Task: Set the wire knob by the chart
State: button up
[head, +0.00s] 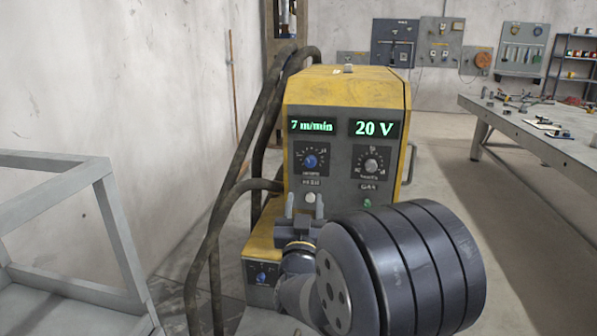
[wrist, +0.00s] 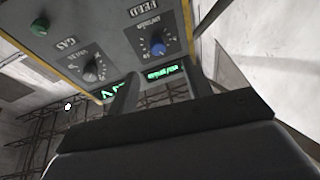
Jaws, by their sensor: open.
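The wire knob (head: 310,161) is a blue knob on a dark dial, on the left of the yellow and grey welding machine (head: 331,183). The wire display (head: 311,126) above it reads 7 m/min. The wrist view shows the panel upside down, with the wire knob (wrist: 158,49) ahead of the fingers. My gripper (head: 304,204) is open and empty, below the knob in the head view and apart from it. Its two fingers also show in the wrist view (wrist: 157,88). I cannot make out a chart in either view.
Right of the wire knob are a grey voltage knob (head: 371,166) and a display (head: 377,128) reading 20 V. A green GAS button (head: 367,203) sits below. Thick hoses (head: 222,215) hang at the left. A metal frame (head: 113,230) stands left, a workbench (head: 540,134) right.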

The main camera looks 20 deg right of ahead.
aim_at(310, 164)
jog(key=shift+m+h, duration=0.3)
jog(key=shift+h, duration=0.4)
jog(key=p+x, duration=0.1)
jog(key=x, duration=1)
jog(key=shift+w+d+r, duration=0.2)
jog(key=shift+w, duration=0.05)
jog(key=c, duration=1)
